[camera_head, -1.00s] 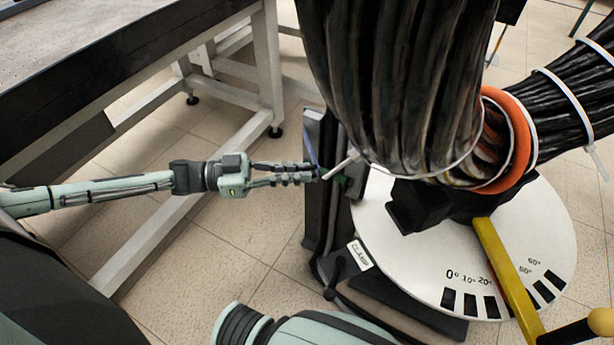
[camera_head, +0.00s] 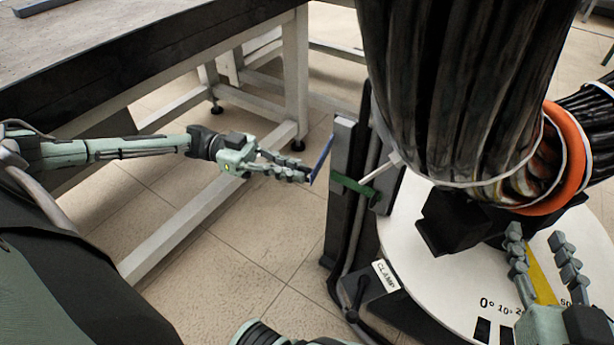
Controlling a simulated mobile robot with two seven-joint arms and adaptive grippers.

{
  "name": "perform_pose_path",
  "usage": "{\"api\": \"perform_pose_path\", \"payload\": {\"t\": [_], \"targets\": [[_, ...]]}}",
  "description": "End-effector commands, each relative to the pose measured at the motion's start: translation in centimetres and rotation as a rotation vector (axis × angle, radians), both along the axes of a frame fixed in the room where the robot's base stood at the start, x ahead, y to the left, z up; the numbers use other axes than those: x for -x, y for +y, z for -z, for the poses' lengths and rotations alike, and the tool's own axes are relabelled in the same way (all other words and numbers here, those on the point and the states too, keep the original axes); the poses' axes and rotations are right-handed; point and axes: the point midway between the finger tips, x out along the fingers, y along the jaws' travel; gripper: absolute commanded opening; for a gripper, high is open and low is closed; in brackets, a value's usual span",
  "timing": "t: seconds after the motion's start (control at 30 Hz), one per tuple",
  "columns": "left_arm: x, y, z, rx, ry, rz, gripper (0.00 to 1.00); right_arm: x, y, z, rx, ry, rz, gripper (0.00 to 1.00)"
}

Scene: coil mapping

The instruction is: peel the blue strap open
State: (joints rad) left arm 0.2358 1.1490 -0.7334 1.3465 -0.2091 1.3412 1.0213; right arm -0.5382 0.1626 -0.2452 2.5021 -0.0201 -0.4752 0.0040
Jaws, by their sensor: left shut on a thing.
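My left gripper (camera_head: 308,175) is shut on the thin blue strap (camera_head: 323,158). The strap stands up slanted at the fingertips, its upper end tilted right. A green band (camera_head: 352,187) crosses the post. My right gripper (camera_head: 536,236) is at the lower right, over the white dial, with its two fingers apart. A yellow bar (camera_head: 541,284) shows between and behind these fingers; I cannot tell whether they touch it.
A thick black cable bundle (camera_head: 455,90) with an orange ring (camera_head: 577,160) hangs above the white dial plate (camera_head: 440,280). A white cable tie (camera_head: 380,172) sticks out toward the post. A table (camera_head: 150,60) stands at upper left. Tiled floor lies open below my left gripper.

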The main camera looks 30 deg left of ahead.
Motion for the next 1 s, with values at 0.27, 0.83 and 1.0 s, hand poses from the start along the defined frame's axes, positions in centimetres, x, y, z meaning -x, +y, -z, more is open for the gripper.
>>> {"api": "perform_pose_path", "payload": {"t": [0.27, 0.83, 1.0], "targets": [[-0.8, 2.4, 0.0, -0.009, -0.004, -0.022, 0.0, 0.1, 1.0, -2.0, -0.043, -0.092, -0.019, 0.4], [-1.3, 3.0, -0.4, -0.007, -0.011, -0.029, 0.0, 0.2, 1.3, -2.9, -0.061, -0.127, -0.026, 0.4], [-1.3, 3.0, -0.5, -0.005, -0.011, -0.028, 0.21, 0.2, 1.3, -2.9, -0.061, -0.127, -0.026, 0.4]]}}
